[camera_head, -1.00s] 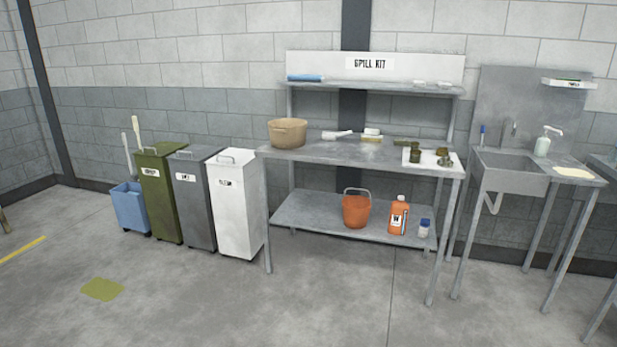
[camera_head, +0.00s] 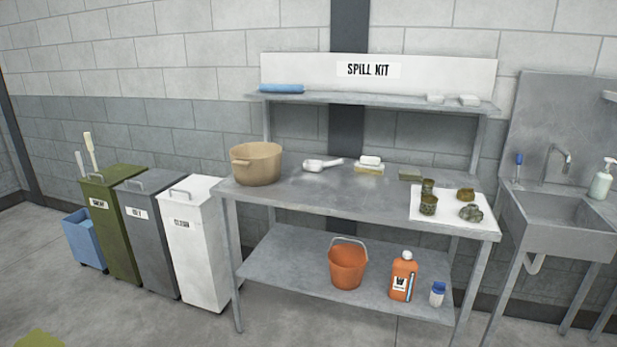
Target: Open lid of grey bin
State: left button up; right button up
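The grey bin (camera_head: 152,240) stands in the middle of a row of three tall bins on the left. Its lid (camera_head: 146,186) is shut and has a handle on top. A white label is on its front. The green bin (camera_head: 115,225) stands close on its left and the white bin (camera_head: 196,245) close on its right, both with lids shut. Neither of my grippers is in view.
A metal table (camera_head: 330,191) stands right of the bins, with a tan pot (camera_head: 257,164) near its left end. A blue bucket (camera_head: 84,241) with long handles stands left of the bins. The floor (camera_head: 90,310) before the bins looks clear, with a green patch (camera_head: 38,339).

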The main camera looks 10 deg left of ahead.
aim_at(149, 183)
jog(key=i+j+u, duration=0.25)
jog(key=i+u, duration=0.25)
jog(key=i+j+u, duration=0.1)
jog(key=i+u, duration=0.85)
jog(key=i+l+u, duration=0.3)
jog(key=u, duration=0.15)
jog(key=i+l, duration=0.05)
jog(key=i, duration=0.05)
